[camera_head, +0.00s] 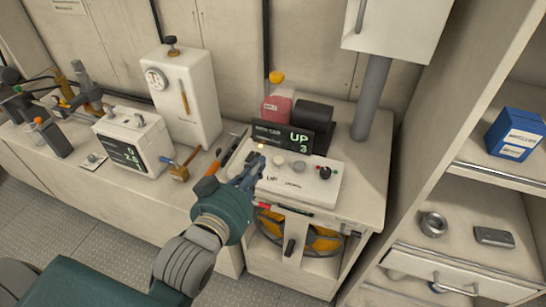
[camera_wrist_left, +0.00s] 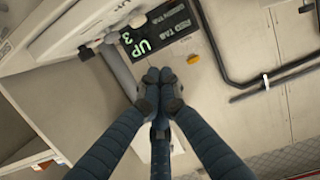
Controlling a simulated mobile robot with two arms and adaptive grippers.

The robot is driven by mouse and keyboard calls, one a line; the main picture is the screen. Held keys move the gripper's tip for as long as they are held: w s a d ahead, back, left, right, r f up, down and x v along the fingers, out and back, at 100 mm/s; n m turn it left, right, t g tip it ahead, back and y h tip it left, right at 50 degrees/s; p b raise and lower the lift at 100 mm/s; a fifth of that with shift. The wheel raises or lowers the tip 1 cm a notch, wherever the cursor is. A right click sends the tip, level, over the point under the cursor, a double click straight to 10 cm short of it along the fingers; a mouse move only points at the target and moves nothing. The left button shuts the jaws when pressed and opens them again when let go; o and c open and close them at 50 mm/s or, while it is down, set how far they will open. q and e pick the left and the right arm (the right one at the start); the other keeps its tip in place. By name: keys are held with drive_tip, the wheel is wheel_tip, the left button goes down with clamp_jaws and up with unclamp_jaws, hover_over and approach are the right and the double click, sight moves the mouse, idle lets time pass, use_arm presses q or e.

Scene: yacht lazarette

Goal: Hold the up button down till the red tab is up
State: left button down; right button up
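The control box (camera_head: 310,190) has a sloped pale top with "UP" and "DOWN" lettering, round buttons and a dark knob (camera_head: 325,173). One pale button (camera_head: 278,161) stands above the "UP" lettering. A dark display (camera_head: 285,138) reads "UP 3"; it also shows in the left wrist view (camera_wrist_left: 160,33). My left gripper (camera_head: 256,168) is at the box's left side with its fingers together; whether it touches a button cannot be told. In the left wrist view its fingertips (camera_wrist_left: 160,90) meet with nothing visible between them. I cannot identify the red tab with certainty. My right gripper is out of view.
A grey post (camera_head: 372,95) rises at right. Tools and a white meter (camera_head: 133,143) crowd the bench at left.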

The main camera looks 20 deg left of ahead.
use_arm(q)
drive_tip(key=b+x, duration=0.1)
drive_tip(key=x, duration=0.1)
drive_tip(key=p, duration=0.3)
hover_over(273, 171)
drive_tip(key=shift+w+a+f, duration=0.1)
drive_tip(key=shift+w+f, duration=0.15)
drive_tip(key=shift+f, duration=0.4)
wheel_tip(273, 171, down, 3)
drive_tip(key=shift+s, duration=0.1)
drive_tip(key=shift+s+f, duration=0.1)
drive_tip(key=shift+f, duration=0.55)
